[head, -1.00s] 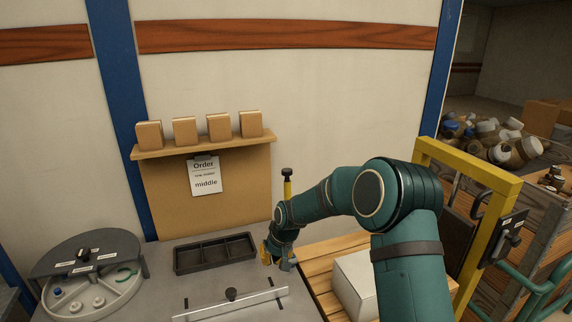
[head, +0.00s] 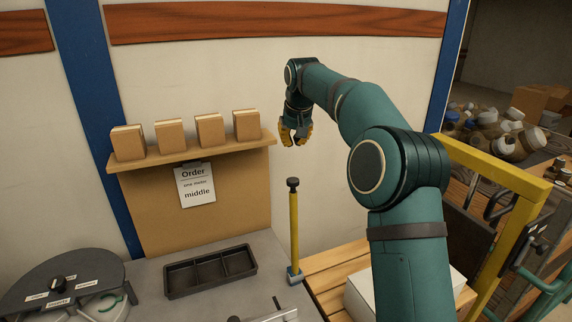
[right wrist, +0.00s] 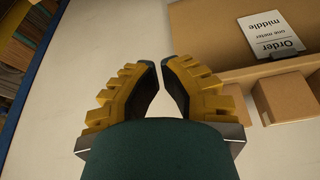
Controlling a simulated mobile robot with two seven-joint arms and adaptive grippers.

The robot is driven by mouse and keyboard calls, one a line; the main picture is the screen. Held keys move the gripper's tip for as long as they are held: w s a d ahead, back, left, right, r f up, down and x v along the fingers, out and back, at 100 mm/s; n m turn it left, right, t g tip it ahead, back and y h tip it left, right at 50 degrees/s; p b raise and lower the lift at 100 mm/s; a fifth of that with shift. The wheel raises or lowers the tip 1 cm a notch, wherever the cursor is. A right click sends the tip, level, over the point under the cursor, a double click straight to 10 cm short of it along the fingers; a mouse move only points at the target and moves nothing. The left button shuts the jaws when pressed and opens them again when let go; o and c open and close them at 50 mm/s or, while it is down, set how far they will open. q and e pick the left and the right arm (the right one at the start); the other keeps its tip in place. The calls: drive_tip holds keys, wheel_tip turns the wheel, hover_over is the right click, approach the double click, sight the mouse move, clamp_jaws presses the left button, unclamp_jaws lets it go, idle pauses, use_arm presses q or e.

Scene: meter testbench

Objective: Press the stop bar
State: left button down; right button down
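A pale bar with a dark knob (head: 275,316) lies on the bench and is cut off by the bottom edge of the head view. I cannot tell for certain whether it is the stop bar. A yellow post (head: 294,235) with a black cap stands upright at the bench's right edge. My right gripper (head: 294,143) is raised in front of the wall, above the post and apart from it. In the right wrist view its yellow-padded fingers (right wrist: 160,66) come close together at the tips, with nothing between them. My left gripper is out of view.
A black divided tray (head: 210,272) lies on the grey bench. A round dial unit (head: 62,285) stands at left. A shelf (head: 190,152) holds several cardboard boxes above an order sheet reading "middle" (head: 196,185). A yellow frame (head: 500,165) stands right, beside a white box (head: 358,300).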

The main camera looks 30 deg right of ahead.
wheel_tip(320, 180, down, 10)
drive_tip(key=b, duration=0.1)
drive_tip(key=shift+r, duration=0.15)
idle(0.9)
drive_tip(key=shift+s+a, duration=0.1)
idle(0.4)
